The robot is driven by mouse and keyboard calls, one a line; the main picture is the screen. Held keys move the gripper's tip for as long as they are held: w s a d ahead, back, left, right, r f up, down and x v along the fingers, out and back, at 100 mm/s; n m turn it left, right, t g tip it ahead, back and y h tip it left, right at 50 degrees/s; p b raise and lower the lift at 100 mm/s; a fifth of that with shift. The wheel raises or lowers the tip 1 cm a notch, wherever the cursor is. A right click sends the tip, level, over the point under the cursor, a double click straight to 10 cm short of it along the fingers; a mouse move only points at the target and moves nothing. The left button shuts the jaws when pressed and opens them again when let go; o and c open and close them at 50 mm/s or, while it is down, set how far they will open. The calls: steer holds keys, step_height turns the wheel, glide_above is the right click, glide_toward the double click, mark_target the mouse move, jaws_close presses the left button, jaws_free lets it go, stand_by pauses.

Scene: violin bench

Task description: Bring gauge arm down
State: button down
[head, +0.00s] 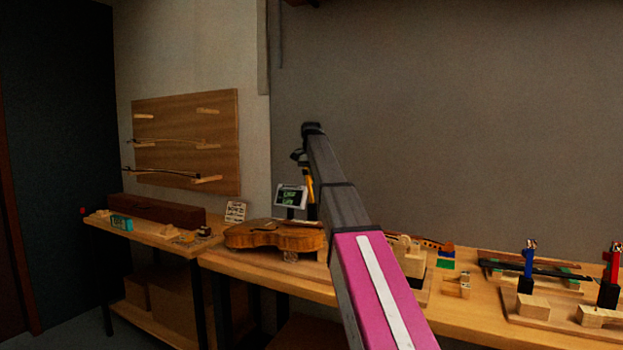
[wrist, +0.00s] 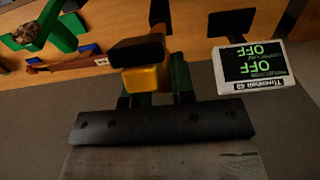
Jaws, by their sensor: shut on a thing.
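The gauge arm, a yellow piece with a black block on it (wrist: 146,77), shows in the wrist view between the fingers of my gripper (wrist: 152,92). My gripper is shut on it. In the head view my gripper (head: 301,158) is at the far end of my arm, and a yellow part (head: 308,182) shows just below it. A small display (head: 291,196) with green lettering stands left of it; it also shows at the right of the wrist view (wrist: 248,68). A violin body (head: 274,236) lies below on the bench. The gauge's lower part is hidden by my arm.
The bench (head: 470,310) runs to the right with wooden blocks, a blue post (head: 528,262) and a red post (head: 611,262). A side table at left holds a long brown box (head: 158,211). A wooden rack (head: 187,143) hangs on the wall. The air above the bench is clear.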

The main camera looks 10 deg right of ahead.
mark_target(307, 174)
steer(key=shift+s, duration=0.1)
steer(key=s+a+t+h, duration=0.1)
steer(key=s+a+f+t+h, duration=0.1)
steer(key=s+t, duration=0.1)
steer(key=shift+s+a+f+t+h, duration=0.65)
steer(key=shift+f+t+h, duration=0.4)
steer(key=shift+t, duration=0.35)
steer(key=shift+s+a+f+t+h, duration=0.5)
steer(key=shift+s+f+t+h, duration=0.45)
steer(key=shift+t, duration=0.45)
steer(key=shift+s+a+f+t+h, duration=0.55)
steer(key=shift+f+t+h, duration=0.45)
steer(key=shift+t+h, duration=0.3)
steer(key=c, duration=1)
jaws_free()
steer(key=shift+o, duration=0.2)
steer(key=v, duration=1)
steer(key=shift+s, duration=0.35)
